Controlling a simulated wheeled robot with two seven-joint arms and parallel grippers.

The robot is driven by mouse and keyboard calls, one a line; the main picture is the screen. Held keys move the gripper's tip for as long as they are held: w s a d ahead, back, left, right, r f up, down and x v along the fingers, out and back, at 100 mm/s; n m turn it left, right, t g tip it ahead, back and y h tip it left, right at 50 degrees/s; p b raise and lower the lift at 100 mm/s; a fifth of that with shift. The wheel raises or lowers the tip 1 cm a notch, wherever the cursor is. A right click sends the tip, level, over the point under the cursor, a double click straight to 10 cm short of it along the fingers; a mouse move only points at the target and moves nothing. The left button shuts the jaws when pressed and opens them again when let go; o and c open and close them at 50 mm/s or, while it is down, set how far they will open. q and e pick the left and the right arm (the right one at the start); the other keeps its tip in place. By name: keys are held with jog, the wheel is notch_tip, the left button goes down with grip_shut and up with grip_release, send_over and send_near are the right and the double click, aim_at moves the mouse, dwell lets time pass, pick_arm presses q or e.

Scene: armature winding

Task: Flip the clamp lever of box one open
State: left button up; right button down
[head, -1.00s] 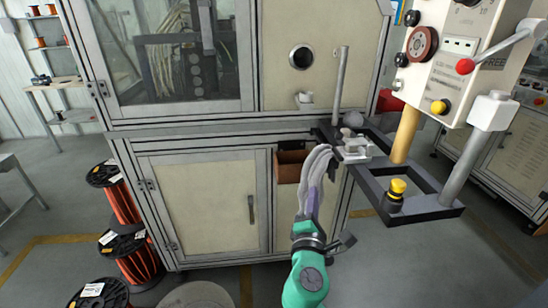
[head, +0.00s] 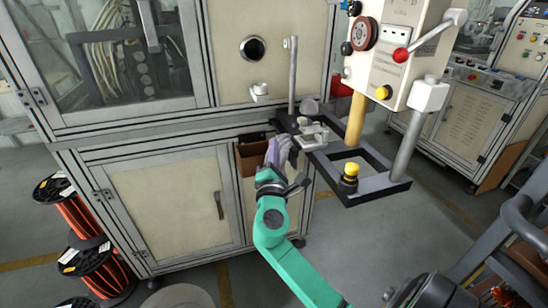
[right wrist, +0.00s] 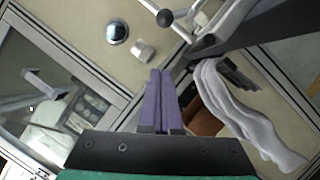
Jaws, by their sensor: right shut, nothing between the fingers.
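My right gripper (head: 272,153) is in front of the black frame at the cabinet's right corner, partly hidden by my wrist. In the right wrist view its two purple fingers (right wrist: 160,103) are pressed together and empty. A metal clamp fixture (head: 312,132) sits on the black frame, just beyond and right of the gripper. A rod with a dark ball end (right wrist: 165,18) lies beyond the fingertips in the wrist view, apart from them. A white control box (head: 418,30) carries a lever with a red knob (head: 401,55). No label marks box one. My left gripper is not in view.
Whitish gloves (right wrist: 240,115) hang right of the fingers, close to the gripper. A brown bin (head: 250,157) is on the cabinet (head: 165,200). An upright post (head: 293,75) and a yellow-black button (head: 349,174) stand on the frame. Wire spools (head: 75,215) stand at left.

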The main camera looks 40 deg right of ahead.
pick_arm(q)
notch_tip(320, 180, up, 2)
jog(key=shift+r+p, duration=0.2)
jog(key=shift+p, duration=0.75)
pick_arm(e)
jog(key=d+r, duration=0.1)
jog(key=s+d+r, duration=0.1)
jog(key=d, duration=0.1)
jog(key=shift+d+r, duration=0.2)
jog(key=shift+d, duration=0.05)
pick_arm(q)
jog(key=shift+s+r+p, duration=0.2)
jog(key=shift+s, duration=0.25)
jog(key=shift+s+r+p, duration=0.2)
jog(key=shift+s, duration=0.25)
pick_arm(e)
jog(key=shift+r+m+g, duration=0.3)
jog(key=shift+r+m, duration=0.2)
jog(key=shift+m, duration=0.1)
